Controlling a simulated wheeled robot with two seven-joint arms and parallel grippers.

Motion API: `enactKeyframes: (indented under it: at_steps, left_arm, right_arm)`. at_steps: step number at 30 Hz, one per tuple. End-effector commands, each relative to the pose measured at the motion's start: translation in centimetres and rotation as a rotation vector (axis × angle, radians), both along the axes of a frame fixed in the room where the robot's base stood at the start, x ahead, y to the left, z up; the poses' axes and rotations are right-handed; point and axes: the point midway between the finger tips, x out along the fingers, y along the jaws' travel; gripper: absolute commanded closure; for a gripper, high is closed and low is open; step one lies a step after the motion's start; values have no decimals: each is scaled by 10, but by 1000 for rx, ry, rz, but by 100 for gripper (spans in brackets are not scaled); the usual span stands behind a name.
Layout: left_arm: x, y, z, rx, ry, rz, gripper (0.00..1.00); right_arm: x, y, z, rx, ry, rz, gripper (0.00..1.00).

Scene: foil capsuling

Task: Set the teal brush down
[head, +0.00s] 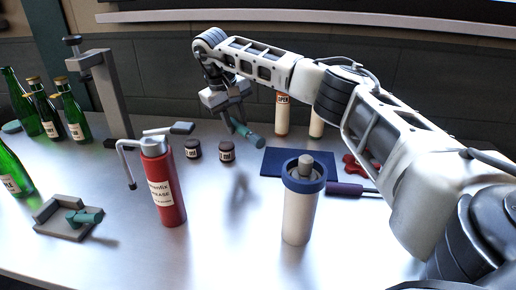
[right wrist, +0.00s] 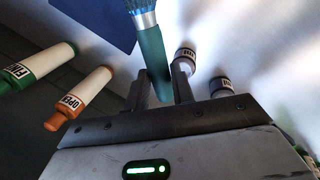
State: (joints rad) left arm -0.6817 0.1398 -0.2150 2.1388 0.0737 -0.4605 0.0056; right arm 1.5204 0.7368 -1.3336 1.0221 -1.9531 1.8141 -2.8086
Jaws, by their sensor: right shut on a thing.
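The teal brush (head: 249,137) is held in the air by my right gripper (head: 232,122), above the table and left of the dark blue mat (head: 276,167). In the right wrist view the teal brush (right wrist: 152,52) lies between the two fingers of my right gripper (right wrist: 162,82), which are shut on its handle. Its metal band and bristles point toward the top edge there, near the blue mat (right wrist: 92,18). My left gripper is not in view.
Two small dark jars (head: 227,152) stand left of the mat. A red grease bottle (head: 163,190) and a blue-rimmed white cylinder (head: 299,210) stand in front. A grey tray (head: 58,222) holds another teal piece. Green bottles (head: 72,112) stand left. The table between the bottle and cylinder is clear.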

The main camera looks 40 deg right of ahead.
Motion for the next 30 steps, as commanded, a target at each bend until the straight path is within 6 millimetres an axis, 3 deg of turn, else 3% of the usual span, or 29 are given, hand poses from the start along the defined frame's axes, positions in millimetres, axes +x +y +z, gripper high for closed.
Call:
enactKeyframes:
  at_steps: [3, 7, 14, 21, 30]
  left_arm:
    - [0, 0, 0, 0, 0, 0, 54]
    - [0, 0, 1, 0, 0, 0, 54]
    - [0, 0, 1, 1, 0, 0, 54]
    - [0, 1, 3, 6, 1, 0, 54]
    - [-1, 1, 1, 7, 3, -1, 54]
  right_arm:
    - [-12, -18, -25, 0, 4, -2, 98]
    - [-19, -30, -42, 0, 3, -1, 98]
    - [-24, -39, -55, 1, 1, 0, 98]
    - [-27, -42, -86, 0, 2, 0, 98]
    - [-26, -42, -91, 1, 0, 0, 98]
